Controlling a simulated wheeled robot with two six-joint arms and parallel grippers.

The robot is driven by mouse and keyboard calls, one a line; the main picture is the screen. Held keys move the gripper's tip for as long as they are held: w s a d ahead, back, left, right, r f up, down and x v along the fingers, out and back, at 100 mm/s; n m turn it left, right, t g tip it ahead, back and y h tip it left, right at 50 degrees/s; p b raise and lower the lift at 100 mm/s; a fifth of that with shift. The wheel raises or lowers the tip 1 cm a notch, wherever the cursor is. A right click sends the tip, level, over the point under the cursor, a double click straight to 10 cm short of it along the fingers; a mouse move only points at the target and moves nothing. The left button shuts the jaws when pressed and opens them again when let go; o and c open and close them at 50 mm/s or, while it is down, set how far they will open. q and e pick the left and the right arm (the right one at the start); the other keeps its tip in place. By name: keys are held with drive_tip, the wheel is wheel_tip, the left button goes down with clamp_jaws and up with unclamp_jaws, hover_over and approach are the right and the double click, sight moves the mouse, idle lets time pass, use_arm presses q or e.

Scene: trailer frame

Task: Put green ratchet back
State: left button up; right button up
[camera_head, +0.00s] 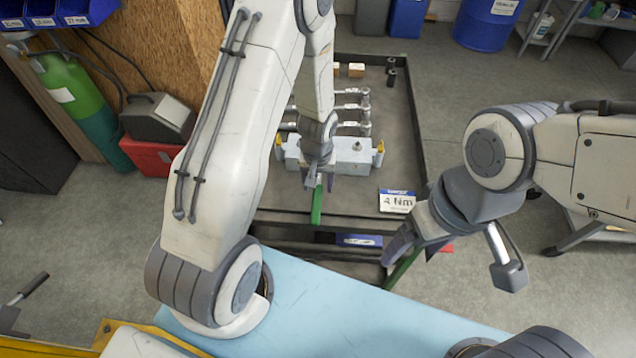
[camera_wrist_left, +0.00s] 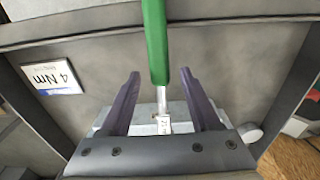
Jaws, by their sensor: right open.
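The green ratchet (camera_head: 317,203) has a green handle and a silver shaft. In the left wrist view, its green handle (camera_wrist_left: 154,45) points up the picture and its shaft runs down between my left fingers. My left gripper (camera_wrist_left: 163,85) is open, with visible gaps on both sides of the shaft. In the head view my left gripper (camera_head: 318,178) is over a pale grey block with yellow ends (camera_head: 352,158) on the tray. Whether the ratchet rests in that block is hidden. My right gripper (camera_head: 405,252) is open near the tray's front right corner, above a green strip I cannot identify.
The dark tray (camera_head: 400,150) holds several silver sockets or tools (camera_head: 350,107) behind the block. A "4 Nm" sign (camera_head: 397,201) lies right of the ratchet. A light blue surface (camera_head: 330,310) is in front. A green cylinder (camera_head: 75,95) and red box (camera_head: 150,157) stand left.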

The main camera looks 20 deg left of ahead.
sight(318, 189)
use_arm(q)
drive_tip(key=shift+r, duration=0.1)
drive_tip(key=shift+r+p, duration=0.25)
drive_tip(key=shift+p, duration=0.1)
drive_tip(key=shift+r+p, duration=0.45)
drive_tip(key=shift+r, duration=0.05)
wheel_tip(318, 189, up, 11)
drive_tip(key=b, duration=0.2)
drive_tip(key=s+d+r+m, duration=0.5)
drive_tip(key=s+d, duration=0.1)
drive_tip(key=s, duration=0.4)
drive_tip(key=s+d+r+m+h, duration=0.1)
drive_tip(key=s+d+r+m, duration=0.4)
drive_tip(key=s, duration=0.5)
drive_tip(key=shift+s+d+r+m, duration=0.35)
drive_tip(key=shift+d+r, duration=0.25)
drive_tip(key=shift+d, duration=0.5)
